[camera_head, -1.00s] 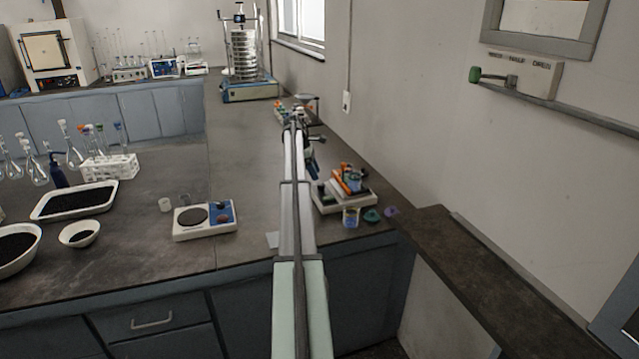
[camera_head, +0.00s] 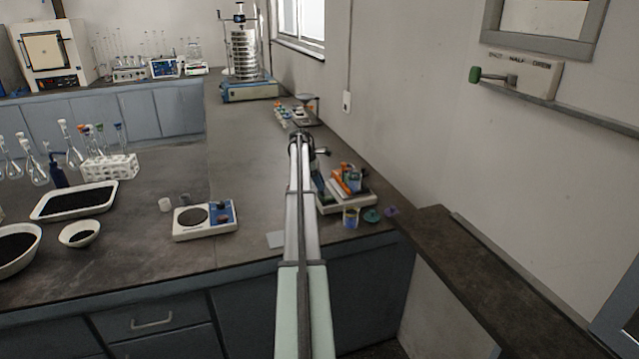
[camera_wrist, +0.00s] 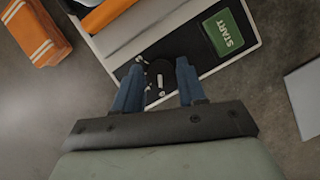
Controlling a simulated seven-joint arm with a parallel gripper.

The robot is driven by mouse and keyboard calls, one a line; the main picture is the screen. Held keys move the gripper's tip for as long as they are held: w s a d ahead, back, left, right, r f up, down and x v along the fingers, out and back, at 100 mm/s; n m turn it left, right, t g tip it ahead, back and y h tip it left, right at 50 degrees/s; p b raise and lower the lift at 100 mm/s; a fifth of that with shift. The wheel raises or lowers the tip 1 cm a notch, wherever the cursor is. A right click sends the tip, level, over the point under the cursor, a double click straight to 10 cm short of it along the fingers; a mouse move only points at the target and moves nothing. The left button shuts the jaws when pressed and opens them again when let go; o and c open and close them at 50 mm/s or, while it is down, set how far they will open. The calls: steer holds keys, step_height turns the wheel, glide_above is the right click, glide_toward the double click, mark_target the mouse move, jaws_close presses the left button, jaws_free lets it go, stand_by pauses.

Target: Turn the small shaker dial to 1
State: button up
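The small shaker (camera_head: 345,206) is a white-based device near the right edge of the bench, with orange and blue parts on top. In the wrist view its dark control panel (camera_wrist: 203,61) carries a black dial (camera_wrist: 160,75) with a white pointer mark and a green START button (camera_wrist: 223,33). My gripper (camera_wrist: 159,69) is open, its blue fingers on either side of the dial with visible gaps. I cannot tell whether the fingertips touch the panel, and the dial numbers are not readable. In the head view my arm hides most of the gripper.
A striped orange block (camera_wrist: 37,32) lies beside the shaker. A balance (camera_head: 205,220) stands to the left on the bench. A sieve stack (camera_head: 244,53) stands at the back.

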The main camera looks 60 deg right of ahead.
steer(key=c, duration=0.7)
steer(key=m, duration=0.1)
steer(key=m+y, duration=0.1)
steer(key=m, duration=0.1)
steer(key=shift+w+d+m+g, duration=0.1)
steer(key=shift+d+m+g, duration=0.1)
steer(key=shift+m+g, duration=0.1)
steer(key=shift+m+y, duration=1)
steer(key=shift+m, duration=1.2)
steer(key=o, duration=1)
steer(key=shift+o, duration=0.2)
